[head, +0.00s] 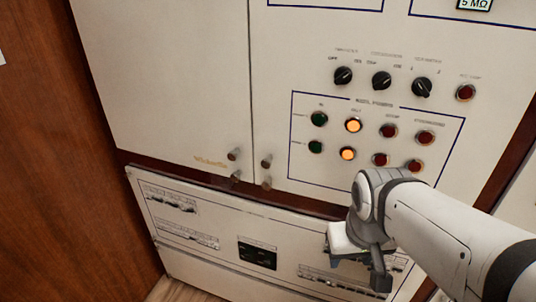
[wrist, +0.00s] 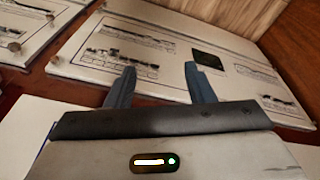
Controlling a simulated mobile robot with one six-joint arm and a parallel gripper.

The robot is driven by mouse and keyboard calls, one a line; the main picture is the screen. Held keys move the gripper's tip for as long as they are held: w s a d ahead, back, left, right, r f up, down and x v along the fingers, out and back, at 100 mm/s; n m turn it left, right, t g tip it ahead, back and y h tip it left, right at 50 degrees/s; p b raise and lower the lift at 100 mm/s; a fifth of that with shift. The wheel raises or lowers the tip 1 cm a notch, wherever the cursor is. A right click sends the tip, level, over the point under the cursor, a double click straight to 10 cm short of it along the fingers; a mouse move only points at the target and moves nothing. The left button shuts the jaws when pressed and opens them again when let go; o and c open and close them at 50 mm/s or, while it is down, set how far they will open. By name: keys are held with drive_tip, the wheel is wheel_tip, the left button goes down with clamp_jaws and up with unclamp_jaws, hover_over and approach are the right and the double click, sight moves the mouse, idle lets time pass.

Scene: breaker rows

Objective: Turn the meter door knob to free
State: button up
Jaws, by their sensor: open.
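I cannot tell which knob is the meter door knob. Several small round metal knobs sit near the seam of the cabinet doors, among them an upper left knob (head: 233,154) and an upper right knob (head: 266,161). In the wrist view, small knobs show at the panel corners, one at the far left (wrist: 14,46) and one on the nearer panel (wrist: 54,60). My gripper (wrist: 160,72) is open, with nothing between its two fingers. In the head view it is in front of the lower panel, right of the door knobs and apart from them; its fingers are mostly hidden.
The lower panel (head: 205,210) carries breaker rows and a dark square window (head: 257,255), also in the wrist view (wrist: 210,62). Above are black rotary switches (head: 382,81), a red button (head: 465,92), and green and amber lamps. A wooden wall (head: 60,180) stands at left.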

drive_tip(key=w+d+f+n+h+b, duration=0.1)
drive_tip(key=w+f+n+h+b, duration=0.25)
drive_tip(key=f+n+b, duration=0.3)
drive_tip(key=n+t+h+b, duration=0.2)
drive_tip(key=n+t+b, duration=1.25)
drive_tip(key=n, duration=0.75)
approach(266, 186)
drive_tip(key=w+p, duration=0.1)
drive_tip(key=b+x, duration=0.1)
drive_tip(key=x, duration=0.6)
drive_tip(key=shift+d, duration=0.25)
drive_tip(key=c, duration=1)
